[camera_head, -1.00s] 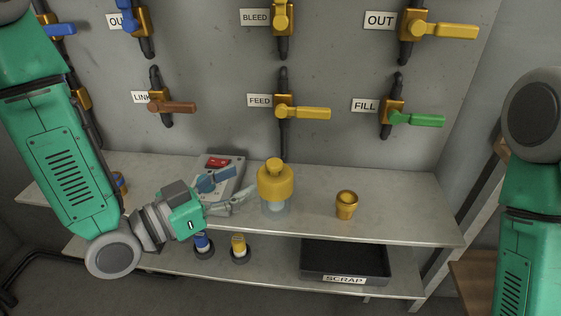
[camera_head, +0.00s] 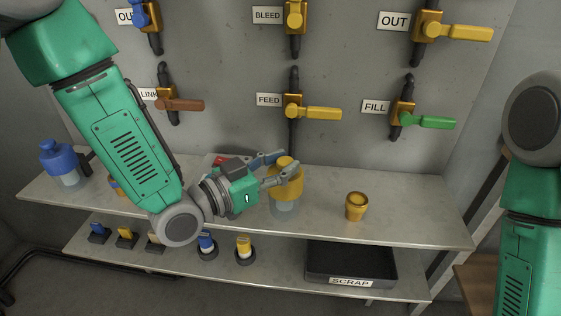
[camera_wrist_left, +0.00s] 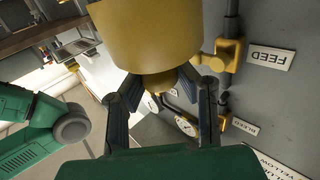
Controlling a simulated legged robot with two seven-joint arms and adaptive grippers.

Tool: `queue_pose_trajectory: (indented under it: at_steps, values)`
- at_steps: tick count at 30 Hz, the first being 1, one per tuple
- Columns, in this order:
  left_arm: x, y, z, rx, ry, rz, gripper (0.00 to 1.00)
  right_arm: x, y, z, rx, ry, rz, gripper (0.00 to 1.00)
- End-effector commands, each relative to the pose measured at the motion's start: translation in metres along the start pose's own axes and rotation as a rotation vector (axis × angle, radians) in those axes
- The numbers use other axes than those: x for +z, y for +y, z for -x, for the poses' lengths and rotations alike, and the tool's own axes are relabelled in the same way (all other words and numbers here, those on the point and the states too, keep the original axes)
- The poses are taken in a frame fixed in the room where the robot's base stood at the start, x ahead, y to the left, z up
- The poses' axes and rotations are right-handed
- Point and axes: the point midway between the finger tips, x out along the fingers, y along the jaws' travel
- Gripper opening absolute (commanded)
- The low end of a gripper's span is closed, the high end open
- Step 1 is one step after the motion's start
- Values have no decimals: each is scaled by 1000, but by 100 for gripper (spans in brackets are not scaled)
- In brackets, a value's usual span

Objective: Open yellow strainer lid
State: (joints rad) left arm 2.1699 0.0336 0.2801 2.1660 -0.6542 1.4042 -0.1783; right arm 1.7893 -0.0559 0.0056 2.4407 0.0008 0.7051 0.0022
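The yellow strainer lid (camera_head: 287,184) sits on a clear body (camera_head: 284,208) on the upper shelf, upright, with a round knob on top. In the left wrist view the lid (camera_wrist_left: 145,35) fills the upper middle. My left gripper (camera_head: 289,163) is at the lid's knob, its two fingers spread. The left wrist view shows the fingers (camera_wrist_left: 166,92) apart on either side of the knob; I cannot tell whether they touch it. My right gripper is out of view; only my right arm shows at the right edge.
A gold cup-like fitting (camera_head: 356,206) stands to the right on the shelf. A blue-lidded strainer (camera_head: 58,160) stands far left. A grey box with a red switch (camera_head: 219,160) is partly hidden behind my left gripper. Yellow FEED valve handle (camera_head: 321,113) is above. A black SCRAP tray (camera_head: 322,260) is below.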

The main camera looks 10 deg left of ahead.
Motion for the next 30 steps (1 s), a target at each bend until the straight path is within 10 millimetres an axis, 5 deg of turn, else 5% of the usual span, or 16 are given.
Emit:
queue_pose_trajectory:
  at_steps: [11,30]
  values:
    - [-1,-7,-2,-14,-23,11,0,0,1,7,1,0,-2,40]
    - [-16,-27,-25,-12,-313,305,0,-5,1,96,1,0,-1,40]
